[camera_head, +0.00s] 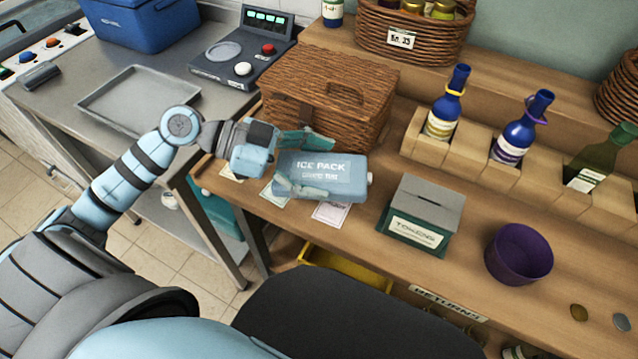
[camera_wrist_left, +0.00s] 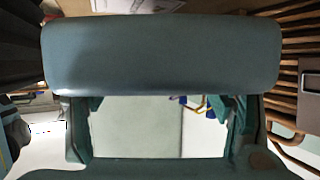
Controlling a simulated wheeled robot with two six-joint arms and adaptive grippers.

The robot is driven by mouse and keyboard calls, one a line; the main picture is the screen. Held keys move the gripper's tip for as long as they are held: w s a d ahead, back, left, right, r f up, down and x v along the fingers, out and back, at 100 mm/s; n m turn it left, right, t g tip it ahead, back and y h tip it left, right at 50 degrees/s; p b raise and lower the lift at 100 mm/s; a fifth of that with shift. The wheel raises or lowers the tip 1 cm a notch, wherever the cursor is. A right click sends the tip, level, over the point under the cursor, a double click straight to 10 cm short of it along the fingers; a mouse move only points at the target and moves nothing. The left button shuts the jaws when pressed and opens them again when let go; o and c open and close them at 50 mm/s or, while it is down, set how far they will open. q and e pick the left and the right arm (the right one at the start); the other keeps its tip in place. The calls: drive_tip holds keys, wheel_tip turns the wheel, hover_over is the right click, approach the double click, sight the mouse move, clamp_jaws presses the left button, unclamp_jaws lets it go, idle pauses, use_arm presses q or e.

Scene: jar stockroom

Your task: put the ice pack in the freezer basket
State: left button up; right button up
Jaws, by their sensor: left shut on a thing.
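The ice pack (camera_head: 335,180) is a pale blue block with white lettering and a white cap at its right end. My left gripper (camera_head: 305,163) is shut on its left part, one finger over the top and one across the front. The pack is above the front edge of the wooden counter, in front of the wicker hamper. In the left wrist view the ice pack (camera_wrist_left: 160,55) spans the upper part between the fingers. I cannot make out a basket marked as the freezer basket. My right gripper is not in view.
A lidded wicker hamper (camera_head: 322,95) stands behind the pack. A token box (camera_head: 425,215) and a purple bowl (camera_head: 518,254) stand to the right. Blue bottles (camera_head: 444,112) sit in a wooden rack. A metal tray (camera_head: 138,98) and a blue cooler (camera_head: 140,22) are on the left bench.

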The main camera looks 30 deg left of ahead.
sight(317, 181)
use_arm(q)
drive_tip(key=shift+f+b, duration=0.45)
drive_tip(key=shift+f, duration=1.5)
drive_tip(key=o, duration=1.6)
drive_tip(key=shift+c, duration=0.2)
drive_tip(key=shift+r, duration=0.15)
